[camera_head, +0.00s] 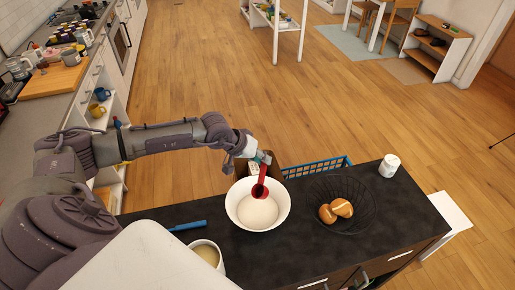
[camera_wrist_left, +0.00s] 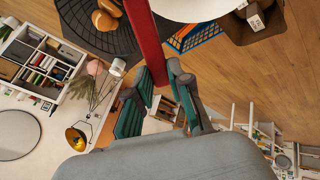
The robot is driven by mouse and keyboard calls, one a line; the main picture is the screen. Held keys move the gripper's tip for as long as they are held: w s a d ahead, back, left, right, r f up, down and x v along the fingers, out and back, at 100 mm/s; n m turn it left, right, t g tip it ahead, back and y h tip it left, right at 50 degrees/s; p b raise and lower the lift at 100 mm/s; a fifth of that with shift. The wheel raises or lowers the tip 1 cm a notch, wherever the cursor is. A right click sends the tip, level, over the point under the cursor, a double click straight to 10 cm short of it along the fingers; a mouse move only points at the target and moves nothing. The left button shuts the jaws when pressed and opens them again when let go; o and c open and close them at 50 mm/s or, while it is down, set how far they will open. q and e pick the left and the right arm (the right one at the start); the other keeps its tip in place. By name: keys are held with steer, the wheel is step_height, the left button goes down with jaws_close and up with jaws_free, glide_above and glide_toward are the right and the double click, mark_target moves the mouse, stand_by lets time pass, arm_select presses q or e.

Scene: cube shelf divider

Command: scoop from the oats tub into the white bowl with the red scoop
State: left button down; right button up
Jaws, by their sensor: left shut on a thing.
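The white bowl (camera_head: 282,213) stands on the dark counter, with a pale cream patch at its bottom. The red scoop (camera_head: 260,190) slants down over the bowl, its head over the bowl's inside; what the head holds is not clear. My left gripper (camera_head: 263,158) is shut on the scoop's handle above the bowl's far rim. The red handle (camera_wrist_left: 147,45) also shows between the green fingers (camera_wrist_left: 155,88) in the left wrist view, with part of the bowl (camera_wrist_left: 190,8) at the top. The oats tub (camera_head: 207,246), round with beige contents, stands left of the bowl. My right gripper is not seen.
A dark wire basket (camera_head: 362,207) with bread rolls (camera_head: 342,208) stands right of the bowl. A white jar (camera_head: 389,165) is near the far right corner. A blue object (camera_head: 188,226) lies by the tub. A blue crate (camera_head: 318,167) is beyond the counter's far edge.

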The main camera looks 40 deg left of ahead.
arm_select(q)
steer(key=shift+w+d+f+g+y, duration=0.4)
steer(key=shift+w+g, duration=0.2)
steer(key=shift+g, duration=0.2)
steer(key=f+g+y+b, duration=0.1)
steer(key=w+f+g+y+b, duration=0.1)
steer(key=g, duration=0.1)
steer(key=f+g+b, duration=0.1)
steer(key=shift+w+d+f+g+y, duration=0.15)
steer(key=shift+d+f+g+y, duration=0.1)
steer(key=shift+g+y, duration=0.15)
